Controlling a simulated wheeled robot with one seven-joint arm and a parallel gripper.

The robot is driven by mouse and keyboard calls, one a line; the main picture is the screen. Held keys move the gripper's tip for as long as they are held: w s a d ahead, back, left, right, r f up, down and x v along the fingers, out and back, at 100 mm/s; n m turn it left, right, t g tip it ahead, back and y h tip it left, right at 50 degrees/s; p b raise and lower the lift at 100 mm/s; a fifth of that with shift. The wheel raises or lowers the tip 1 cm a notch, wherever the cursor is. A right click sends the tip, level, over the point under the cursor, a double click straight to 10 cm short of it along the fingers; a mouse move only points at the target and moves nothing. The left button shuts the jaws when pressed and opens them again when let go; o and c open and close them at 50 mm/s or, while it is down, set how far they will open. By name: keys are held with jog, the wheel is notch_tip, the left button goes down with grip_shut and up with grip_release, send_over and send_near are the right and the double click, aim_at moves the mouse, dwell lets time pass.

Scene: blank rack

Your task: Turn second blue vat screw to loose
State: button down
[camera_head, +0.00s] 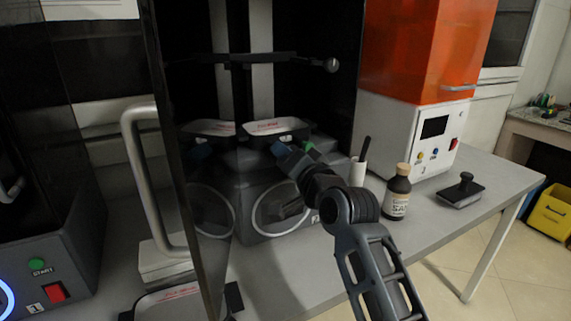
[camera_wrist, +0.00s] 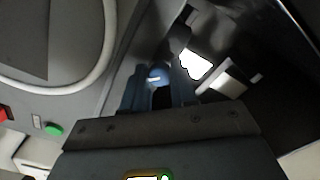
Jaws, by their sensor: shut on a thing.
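My gripper (camera_head: 292,156) reaches in from the right to the front of the dark printer (camera_head: 268,190), just below the white vat with red lettering (camera_head: 276,127). In the wrist view my gripper (camera_wrist: 158,98) has its two blue-grey fingers on either side of a round blue screw (camera_wrist: 158,74) with a light mark on it. The fingers are shut on this screw. In the head view the screw is mostly hidden by the gripper and cannot be told apart from the fingers. The vat's bright white part (camera_wrist: 196,64) lies just beyond the screw in the wrist view.
A tall dark door with a pale handle (camera_head: 140,165) stands left of the printer. A brown bottle (camera_head: 397,195), a white cup (camera_head: 357,172) and a black-handled tool (camera_head: 460,190) stand on the table to the right. An orange-topped machine (camera_head: 415,60) is behind them.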

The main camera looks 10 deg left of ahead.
jog(key=n, duration=0.1)
jog(key=n+b, duration=0.1)
jog(key=n, duration=0.1)
jog(key=n+b, duration=0.1)
jog(key=shift+d+f+n, duration=0.1)
jog(key=shift+f+n, duration=0.15)
jog(key=shift+n, duration=0.05)
jog(key=n+b, duration=0.2)
jog(key=n, duration=0.1)
jog(key=shift+n, duration=0.3)
jog(key=n+b, duration=0.2)
jog(key=n, duration=0.1)
jog(key=shift+n, duration=0.3)
jog(key=n+b, duration=0.1)
jog(key=n, duration=0.2)
jog(key=shift+n, duration=0.3)
jog(key=n+b, duration=0.2)
jog(key=n, duration=0.4)
jog(key=shift+r, duration=0.1)
jog(key=n, duration=0.5)
jog(key=shift+n, duration=0.4)
jog(key=c, duration=0.9)
grip_release()
jog(key=shift+r, duration=0.1)
